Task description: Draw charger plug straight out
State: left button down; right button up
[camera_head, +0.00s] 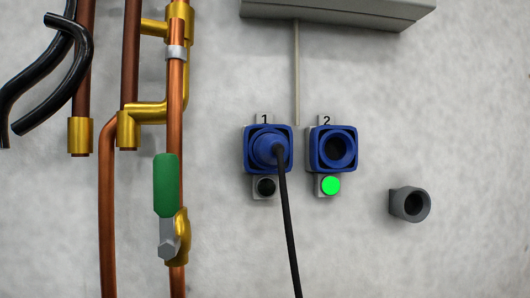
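A blue charger plug (267,149) sits in the blue socket (249,164) under the number 1 on the wall. A black cable (287,215) runs from the plug down past the bottom edge of the picture. The socket (318,164) under the number 2 is empty. Its lamp (330,186) glows green, while the lamp (266,187) below socket 1 is dark. Neither of my grippers is in view.
Copper pipes (107,220) with brass fittings and a green valve handle (166,184) stand at the left. Black hoses (67,75) hang at the upper left. A grey holder (409,204) is on the wall at the right. A grey box (345,10) is above the sockets.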

aim_at(265, 147)
jog(key=u, duration=3.4)
jog(key=k, duration=2.2)
jog(key=z, duration=1.75)
jog(key=i, duration=0.5)
jog(key=z, duration=0.05)
